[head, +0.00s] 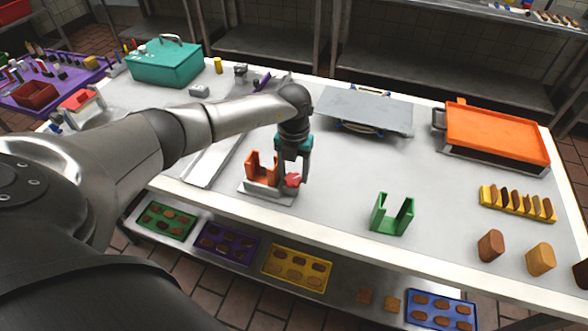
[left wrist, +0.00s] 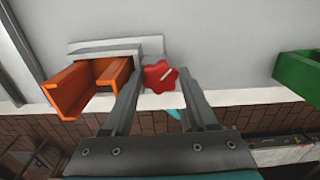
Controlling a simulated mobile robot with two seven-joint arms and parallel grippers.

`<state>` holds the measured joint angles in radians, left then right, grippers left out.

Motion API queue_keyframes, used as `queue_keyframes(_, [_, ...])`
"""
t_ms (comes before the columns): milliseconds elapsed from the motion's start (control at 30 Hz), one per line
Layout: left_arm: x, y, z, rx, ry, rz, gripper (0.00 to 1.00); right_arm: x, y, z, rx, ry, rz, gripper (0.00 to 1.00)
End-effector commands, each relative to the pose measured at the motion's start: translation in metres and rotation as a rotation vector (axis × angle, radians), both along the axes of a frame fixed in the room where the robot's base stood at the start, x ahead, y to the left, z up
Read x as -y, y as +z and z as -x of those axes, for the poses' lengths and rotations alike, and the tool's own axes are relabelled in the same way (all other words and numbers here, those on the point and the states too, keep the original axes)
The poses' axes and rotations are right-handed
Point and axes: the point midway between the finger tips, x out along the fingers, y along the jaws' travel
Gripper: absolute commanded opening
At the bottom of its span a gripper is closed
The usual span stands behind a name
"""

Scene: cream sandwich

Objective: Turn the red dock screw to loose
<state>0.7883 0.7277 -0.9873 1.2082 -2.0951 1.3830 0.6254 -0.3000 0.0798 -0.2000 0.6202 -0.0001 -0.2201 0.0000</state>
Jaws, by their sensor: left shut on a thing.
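The red dock screw (left wrist: 160,76) is a star-shaped knob on the right side of a metal dock (left wrist: 105,50). It also shows in the head view (head: 292,180). An orange U-shaped holder (left wrist: 75,88) sits on the dock, left of the knob. My left gripper (left wrist: 160,80) points down at the dock, with its two fingers on either side of the red knob, shut on it. The knob's white mark slants up to the right in the left wrist view. My right gripper is not in view.
A green U-shaped holder (head: 392,214) stands on the table to the right. A yellow rack (head: 517,204) and brown pieces (head: 490,245) lie further right. An orange tray (head: 497,135) and a grey plate (head: 365,110) are behind. The tabletop (head: 335,200) between the dock and green holder is clear.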

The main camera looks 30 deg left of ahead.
Motion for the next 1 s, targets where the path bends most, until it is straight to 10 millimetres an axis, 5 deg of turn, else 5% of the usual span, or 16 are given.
queue_keyframes(500, [-0.0013, 0.001, -0.0009, 0.002, 0.018, -0.003, 0.03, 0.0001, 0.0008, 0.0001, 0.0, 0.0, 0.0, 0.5])
queue_keyframes(533, [-0.0013, 0.001, -0.0009, 0.002, 0.018, -0.003, 0.62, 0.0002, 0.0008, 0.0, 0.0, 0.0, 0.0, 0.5])
queue_keyframes(767, [-0.0014, 0.0004, -0.0002, 0.001, 0.018, -0.002, 0.88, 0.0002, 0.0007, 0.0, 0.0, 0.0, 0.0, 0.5])
queue_keyframes(1000, [-0.0032, -0.0007, 0.001, -0.003, 0.02, -0.007, 0.89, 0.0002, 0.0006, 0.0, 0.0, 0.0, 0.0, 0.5])
